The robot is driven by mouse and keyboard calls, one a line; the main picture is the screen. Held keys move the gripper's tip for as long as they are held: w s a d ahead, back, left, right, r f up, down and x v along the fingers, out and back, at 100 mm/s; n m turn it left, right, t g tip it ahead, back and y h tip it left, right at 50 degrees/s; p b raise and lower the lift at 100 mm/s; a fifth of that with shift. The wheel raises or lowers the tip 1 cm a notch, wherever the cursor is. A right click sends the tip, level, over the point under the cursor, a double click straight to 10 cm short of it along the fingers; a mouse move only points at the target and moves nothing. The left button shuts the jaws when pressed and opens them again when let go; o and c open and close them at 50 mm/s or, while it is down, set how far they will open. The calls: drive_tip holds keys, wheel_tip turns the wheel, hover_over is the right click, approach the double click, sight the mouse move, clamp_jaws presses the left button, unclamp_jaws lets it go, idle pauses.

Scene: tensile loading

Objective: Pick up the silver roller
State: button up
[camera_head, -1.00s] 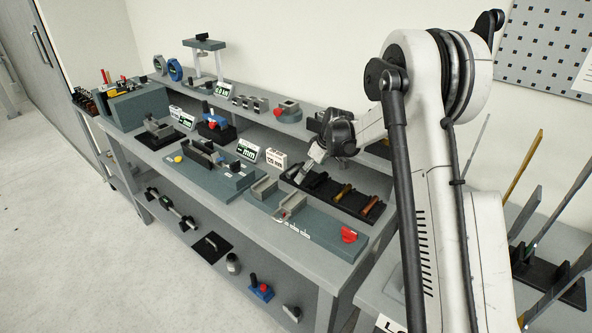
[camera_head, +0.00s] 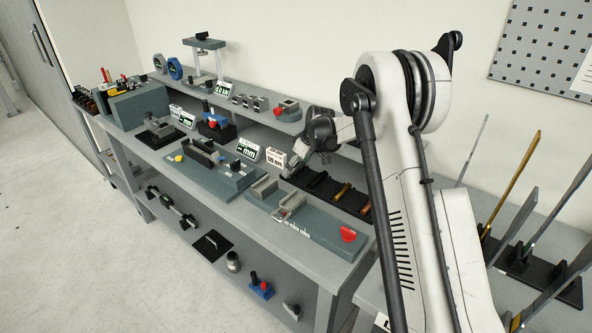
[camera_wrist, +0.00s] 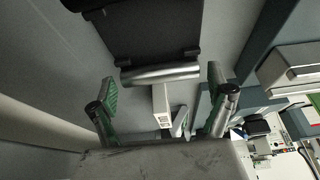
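The silver roller (camera_wrist: 160,74) is a shiny metal cylinder lying crosswise in the wrist view, at the edge of a black holder (camera_wrist: 155,28). My gripper (camera_wrist: 162,88) is open, with one green-padded finger on each side of the roller's ends. Gaps show between the fingers and the roller, and nothing is held. In the head view, my gripper (camera_head: 296,165) is low at the left end of the black tray (camera_head: 325,188). I cannot make out the silver roller there, as the gripper covers that end.
The tray also holds a gold roller (camera_head: 342,192) and a copper roller (camera_head: 366,207). A grey fixture with a red knob (camera_head: 348,234) lies in front. White label signs (camera_head: 276,157) stand close to the left of my gripper. A raised shelf (camera_head: 252,112) runs behind.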

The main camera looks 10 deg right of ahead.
drive_tip(key=c, duration=1.2)
drive_tip(key=shift+c, duration=0.2)
drive_tip(key=shift+r, duration=0.1)
